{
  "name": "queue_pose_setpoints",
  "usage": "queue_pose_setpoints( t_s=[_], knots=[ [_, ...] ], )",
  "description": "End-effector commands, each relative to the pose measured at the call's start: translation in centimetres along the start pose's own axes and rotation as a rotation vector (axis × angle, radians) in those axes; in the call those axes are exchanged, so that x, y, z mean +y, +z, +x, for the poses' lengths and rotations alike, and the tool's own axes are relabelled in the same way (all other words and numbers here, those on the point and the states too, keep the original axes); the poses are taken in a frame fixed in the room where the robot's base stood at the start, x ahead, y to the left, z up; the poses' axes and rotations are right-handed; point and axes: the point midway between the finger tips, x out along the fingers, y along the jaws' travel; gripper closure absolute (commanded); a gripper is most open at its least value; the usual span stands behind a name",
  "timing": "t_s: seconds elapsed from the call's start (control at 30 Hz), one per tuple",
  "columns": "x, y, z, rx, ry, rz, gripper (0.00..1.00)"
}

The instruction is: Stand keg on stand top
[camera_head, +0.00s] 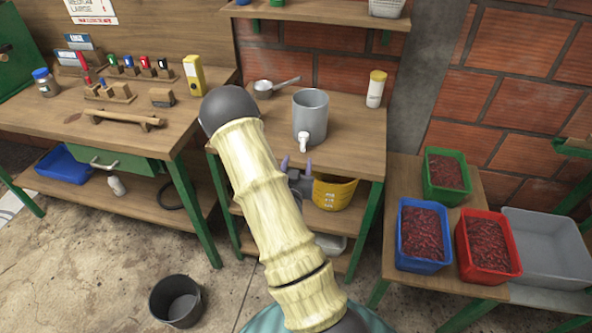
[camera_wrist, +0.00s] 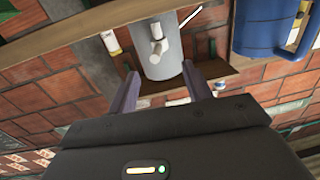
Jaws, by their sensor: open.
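The keg (camera_head: 310,118) is a grey cylinder with a white tap low on its front. It is upright on the wooden top (camera_head: 350,150) of a green-legged stand. It also shows in the wrist view (camera_wrist: 160,62), beyond and between my fingertips. My gripper (camera_head: 297,163) is open, with two purple fingers just in front of and below the keg's tap, mostly hidden behind my arm. In the wrist view my gripper (camera_wrist: 163,80) has nothing between its fingers. I cannot tell whether a finger touches the keg.
A yellow bucket (camera_head: 334,192) is on the shelf below. A workbench (camera_head: 120,140) stands left, a low table with blue (camera_head: 423,236), red and green crates right. A dark bucket (camera_head: 177,300) is on the floor.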

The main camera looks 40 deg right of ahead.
Motion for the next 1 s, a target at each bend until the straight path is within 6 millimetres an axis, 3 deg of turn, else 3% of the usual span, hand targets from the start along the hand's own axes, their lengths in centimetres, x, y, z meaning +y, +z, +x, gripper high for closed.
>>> queue_pose_setpoints(
  t_s=[0.2,0.77,1.0],
  knots=[
    [0.0,0.0,-1.6,0.0,-0.001,-0.001,0.5],
    [-0.1,0.0,-1.5,-0.004,-0.001,0.002,0.5],
    [-1.9,0.4,-1.7,-0.16,-0.017,0.046,0.5]
  ],
)
